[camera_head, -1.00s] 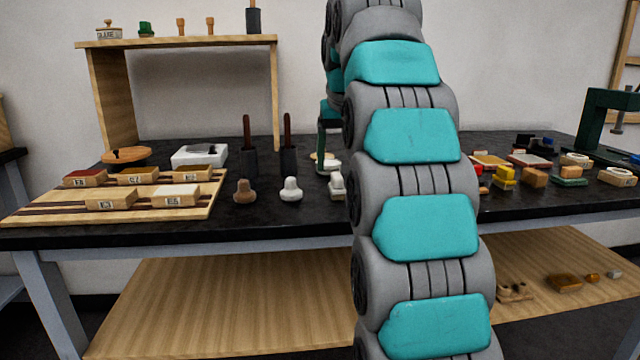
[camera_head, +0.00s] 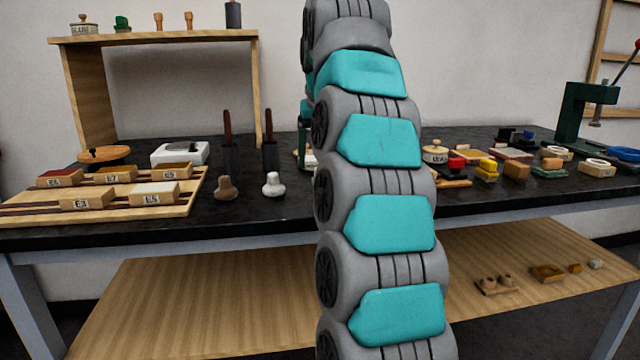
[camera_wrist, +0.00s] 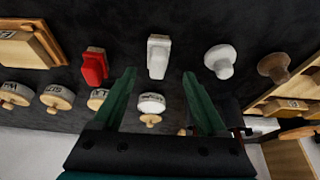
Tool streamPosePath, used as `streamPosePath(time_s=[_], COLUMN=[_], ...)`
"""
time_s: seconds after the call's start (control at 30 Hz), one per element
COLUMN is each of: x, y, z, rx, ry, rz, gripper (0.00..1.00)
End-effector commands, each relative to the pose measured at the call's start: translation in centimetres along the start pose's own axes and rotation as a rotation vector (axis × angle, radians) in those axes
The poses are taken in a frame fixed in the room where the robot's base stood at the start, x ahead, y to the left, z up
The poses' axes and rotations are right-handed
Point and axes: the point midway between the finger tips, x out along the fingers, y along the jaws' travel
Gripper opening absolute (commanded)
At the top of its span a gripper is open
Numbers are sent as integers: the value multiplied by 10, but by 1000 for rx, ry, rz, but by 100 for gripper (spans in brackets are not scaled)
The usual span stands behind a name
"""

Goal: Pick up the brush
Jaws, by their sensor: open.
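No thing in view is clearly the brush. Two dark holders with upright brown handles, one on the left (camera_head: 228,142) and one on the right (camera_head: 269,144), stand on the black bench; whether these handles belong to brushes I cannot tell. My gripper (camera_wrist: 163,85) is open and empty above the bench in the wrist view. A round white-topped piece with a wooden knob (camera_wrist: 151,104) shows between its fingers, apart from them. A white block (camera_wrist: 158,56) lies just beyond the fingertips and a red piece (camera_wrist: 95,67) lies to their left. My arm hides the gripper in the head view.
A white knob (camera_wrist: 220,61) and a brown knob (camera_wrist: 274,67) stand to the right of the fingers. Labelled round jars (camera_wrist: 56,97) stand left. A wooden board (camera_head: 150,205) with labelled blocks and a wooden shelf (camera_head: 150,38) occupy the bench's left; small items crowd its right.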

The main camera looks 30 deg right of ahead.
Motion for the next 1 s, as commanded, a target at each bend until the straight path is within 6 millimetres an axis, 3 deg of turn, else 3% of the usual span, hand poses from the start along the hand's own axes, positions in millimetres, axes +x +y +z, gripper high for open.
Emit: streamPosePath(time_s=[0.23, 0.63, 0.9, 1.0], x=[11, 47, 51, 51], y=[2, 4, 4, 4], z=[2, 5, 5, 5], rx=[1, -1, 0, 0], ry=[-1, 1, 1, 1], rz=[-1, -1, -1, -1], gripper=[75, 75, 75, 66])
